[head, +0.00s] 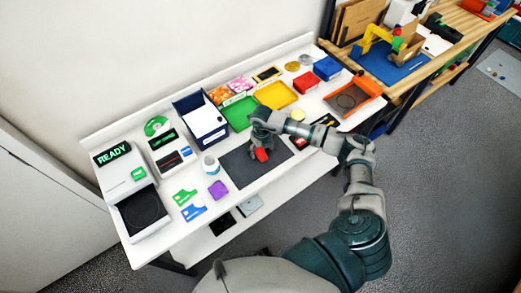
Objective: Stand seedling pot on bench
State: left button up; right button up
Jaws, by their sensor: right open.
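A small red object (261,155), possibly the seedling pot, is on the dark grey mat (240,172) on the white bench (172,232). It is too small to tell its shape or whether it is upright or tilted. My right gripper (260,146) is open directly at the red object and partly hides it. I cannot tell whether its fingers touch it. A white cup-like container (210,164) stands left of the mat. My left gripper is not in view.
A machine reading READY (112,154) stands at the bench's left end. Green (237,113) and yellow (276,95) trays and a blue-and-white bin (201,116) line the back. Cards and a purple block (218,189) lie near the front edge. A wooden table (402,88) adjoins at right.

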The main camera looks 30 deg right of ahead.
jog(key=shift+c, duration=0.8)
jog(key=shift+a, duration=0.1)
jog(key=c, duration=0.4)
jog(key=shift+a+r, duration=0.1)
jog(key=shift+a, duration=0.05)
jog(key=c, duration=0.4)
jog(key=shift+a, duration=0.2)
jog(key=c, duration=0.3)
jog(key=shift+a, duration=0.15)
jog(key=shift+c, duration=0.6)
jog(key=shift+r, duration=0.1)
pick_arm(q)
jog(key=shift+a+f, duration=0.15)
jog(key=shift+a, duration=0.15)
pick_arm(e)
jog(key=shift+r, duration=0.1)
